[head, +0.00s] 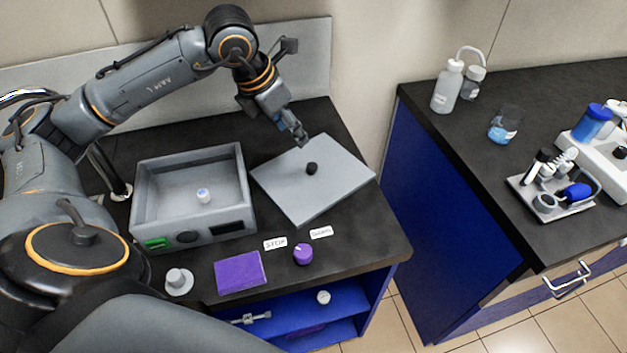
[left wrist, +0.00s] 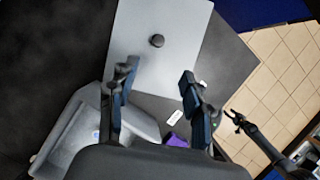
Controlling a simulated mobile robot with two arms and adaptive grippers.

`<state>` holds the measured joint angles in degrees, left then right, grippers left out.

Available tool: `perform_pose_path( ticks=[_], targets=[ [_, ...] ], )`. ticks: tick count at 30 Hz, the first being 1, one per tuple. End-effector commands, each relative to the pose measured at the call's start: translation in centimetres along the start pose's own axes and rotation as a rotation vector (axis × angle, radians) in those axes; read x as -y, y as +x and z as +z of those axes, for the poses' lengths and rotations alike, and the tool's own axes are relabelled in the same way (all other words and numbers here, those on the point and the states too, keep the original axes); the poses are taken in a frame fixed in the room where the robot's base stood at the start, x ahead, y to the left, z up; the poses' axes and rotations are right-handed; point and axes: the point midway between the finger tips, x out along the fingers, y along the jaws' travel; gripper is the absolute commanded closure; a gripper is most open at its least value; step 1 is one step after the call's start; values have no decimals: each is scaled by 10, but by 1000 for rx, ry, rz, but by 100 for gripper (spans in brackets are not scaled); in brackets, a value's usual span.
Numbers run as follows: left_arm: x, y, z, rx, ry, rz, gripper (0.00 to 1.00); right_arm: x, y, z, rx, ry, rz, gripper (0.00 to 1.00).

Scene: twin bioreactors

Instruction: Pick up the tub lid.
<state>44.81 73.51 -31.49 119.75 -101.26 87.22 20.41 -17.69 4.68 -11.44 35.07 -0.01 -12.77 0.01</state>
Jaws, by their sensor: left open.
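The tub lid (head: 335,187) is a flat grey plate with a small black knob (head: 312,168). It lies on the dark bench, right of the open grey tub (head: 188,229). My left gripper (head: 302,140) is above the lid's far edge, behind the knob, holding nothing. In the left wrist view, its two fingers (left wrist: 158,95) are spread wide. The lid (left wrist: 160,70) and knob (left wrist: 157,41) show beyond them, apart from the fingers. A dark claw (left wrist: 236,119) at the right of that view seems to be my right gripper; it is too small to judge.
A white-capped vial (head: 203,195) stands inside the tub. A purple block (head: 240,273), a purple knob-like cap (head: 303,254) and two labels lie along the bench front. A second bench (head: 420,110) at right holds bottles and instruments, across a floor gap.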

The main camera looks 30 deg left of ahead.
Motion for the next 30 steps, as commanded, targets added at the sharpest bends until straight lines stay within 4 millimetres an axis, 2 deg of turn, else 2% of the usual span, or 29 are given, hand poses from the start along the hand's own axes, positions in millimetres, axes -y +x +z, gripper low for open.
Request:
perform_pose_path(
  ticks=[1, 5, 7, 15, 23, 30],
  targets=[
    [0, 5, -2, 0, 0, 0, 50, -1, 4, -5, -8, 0, 1, 60],
    [0, 19, -1, -2, -1, -2, 50, -2, 1, -16, -26, 0, 2, 60],
    [1, 32, -2, -4, 0, -3, 50, -2, -1, -19, -31, 0, 2, 60],
    [0, 79, -1, -1, -1, -2, 50, 0, -7, -18, -27, 1, 0, 60],
    [-1, 98, -1, -3, -1, -2, 50, 1, -14, -13, -20, 1, -1, 60],
    [-2, 134, -1, -1, -1, -2, 50, 1, -24, -12, -17, 1, -2, 60]
  ],
)
